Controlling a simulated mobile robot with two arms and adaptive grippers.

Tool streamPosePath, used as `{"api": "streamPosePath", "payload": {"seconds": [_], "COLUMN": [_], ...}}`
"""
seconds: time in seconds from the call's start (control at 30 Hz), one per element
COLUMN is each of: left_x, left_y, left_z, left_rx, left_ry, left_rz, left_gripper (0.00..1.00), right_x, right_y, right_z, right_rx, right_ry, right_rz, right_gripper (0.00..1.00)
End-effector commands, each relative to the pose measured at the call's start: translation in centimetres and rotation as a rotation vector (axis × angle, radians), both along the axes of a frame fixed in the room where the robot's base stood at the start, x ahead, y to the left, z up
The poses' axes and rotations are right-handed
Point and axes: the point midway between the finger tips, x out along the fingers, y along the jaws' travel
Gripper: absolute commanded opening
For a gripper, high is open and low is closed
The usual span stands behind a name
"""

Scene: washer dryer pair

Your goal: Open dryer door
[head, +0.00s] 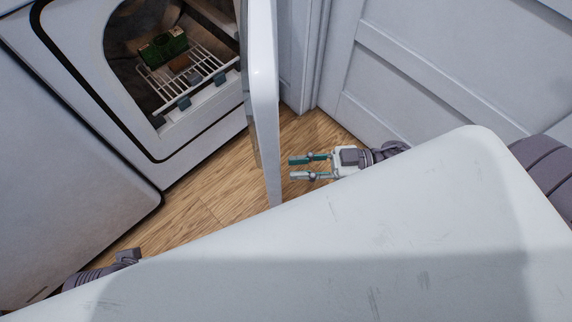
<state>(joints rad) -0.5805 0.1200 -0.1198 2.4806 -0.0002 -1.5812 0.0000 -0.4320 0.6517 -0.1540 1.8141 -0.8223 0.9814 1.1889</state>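The dryer (185,165) is the white machine at the upper left, and its round opening is uncovered. Its door (264,90) stands swung out from the front, seen nearly edge-on. Inside the drum are a wire rack (190,72) and a green item (163,47) on or behind it. My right gripper (292,168) is to the right of the door, its two fingers apart and pointing at the door, with nothing between them. A small gap shows between the fingertips and the door. Of my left arm only a dark part shows at the lower left; its fingers are hidden.
Another white machine front (65,165) stands left of the dryer. A white panelled wall or door (440,60) closes off the right side close to my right arm. Wooden floor (215,200) shows between. My own large white body part fills the bottom.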

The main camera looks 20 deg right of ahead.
Motion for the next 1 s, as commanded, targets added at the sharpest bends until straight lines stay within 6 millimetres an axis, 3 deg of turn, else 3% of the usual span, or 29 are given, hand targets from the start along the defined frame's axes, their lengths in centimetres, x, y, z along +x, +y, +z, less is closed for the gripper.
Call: {"api": "streamPosePath", "payload": {"seconds": [0.2,0.57,0.73,1.0], "left_x": [0.0,0.0,0.0,0.0], "left_y": [0.0,0.0,0.0,0.0], "left_z": [-0.3,-0.3,-0.3,-0.3], "left_rx": [0.000,0.000,0.000,0.000], "left_ry": [-0.001,-0.001,-0.001,-0.001], "left_rz": [0.000,0.000,0.000,0.000], "left_gripper": [0.40,0.40,0.40,0.40], "right_x": [1.0,1.1,1.1,1.1], "right_y": [2.6,3.2,3.1,3.1], "right_z": [0.0,0.0,0.0,0.0], "right_rx": [0.002,0.000,0.000,0.000], "right_ry": [-0.001,0.000,0.000,0.000], "right_rz": [-0.002,-0.001,-0.001,-0.001], "right_gripper": [0.23,0.23,0.00,0.00]}}
